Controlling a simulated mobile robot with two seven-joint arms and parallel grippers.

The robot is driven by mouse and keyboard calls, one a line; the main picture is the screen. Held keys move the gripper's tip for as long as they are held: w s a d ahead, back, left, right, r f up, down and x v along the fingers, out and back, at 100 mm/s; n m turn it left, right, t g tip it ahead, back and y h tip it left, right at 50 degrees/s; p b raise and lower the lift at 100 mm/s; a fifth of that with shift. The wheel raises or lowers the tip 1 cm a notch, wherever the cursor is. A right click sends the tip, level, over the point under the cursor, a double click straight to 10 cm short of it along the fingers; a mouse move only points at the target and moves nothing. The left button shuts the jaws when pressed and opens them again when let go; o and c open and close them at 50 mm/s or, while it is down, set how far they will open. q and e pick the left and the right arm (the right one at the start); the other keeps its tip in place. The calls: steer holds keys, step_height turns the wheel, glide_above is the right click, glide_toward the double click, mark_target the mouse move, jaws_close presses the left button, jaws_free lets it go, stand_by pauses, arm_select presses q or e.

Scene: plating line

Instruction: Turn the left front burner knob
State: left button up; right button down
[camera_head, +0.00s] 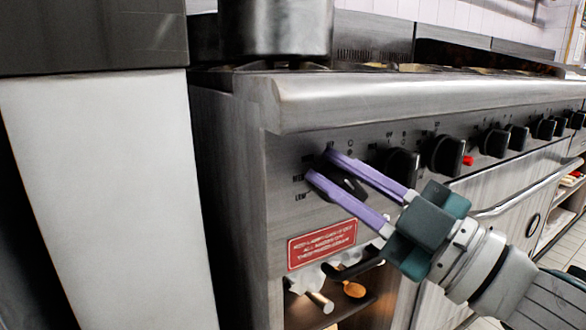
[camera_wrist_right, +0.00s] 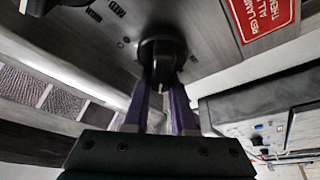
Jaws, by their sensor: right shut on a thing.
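The left front burner knob is a black knob at the left end of the stove's front panel. It shows partly between my fingers in the head view (camera_head: 354,186) and more clearly in the right wrist view (camera_wrist_right: 163,50). My right gripper (camera_head: 320,164) has purple fingers, one on each side of this knob, and is shut on it. In the right wrist view the fingers (camera_wrist_right: 161,82) reach up to the knob's handle. The fingers hide part of the knob in the head view. My left gripper is not in view.
More black knobs (camera_head: 446,154) run along the panel to the right, with a small red button (camera_head: 468,160) among them. A red warning label (camera_head: 322,244) sits below the gripped knob. A steel pot (camera_head: 275,28) stands on the stove. A pale cabinet side (camera_head: 105,200) is at left.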

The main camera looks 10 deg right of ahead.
steer(key=shift+w+d+f, duration=0.1)
steer(key=shift+d+f, duration=0.15)
steer(key=shift+f, duration=0.3)
steer(key=c, duration=1)
jaws_free()
steer(key=shift+o, duration=1.3)
steer(key=shift+d, duration=0.1)
steer(key=shift+r, duration=0.25)
steer(key=p+v, duration=0.1)
steer(key=v, duration=0.9)
steer(key=shift+a+r, duration=0.1)
steer(key=shift+a, duration=0.15)
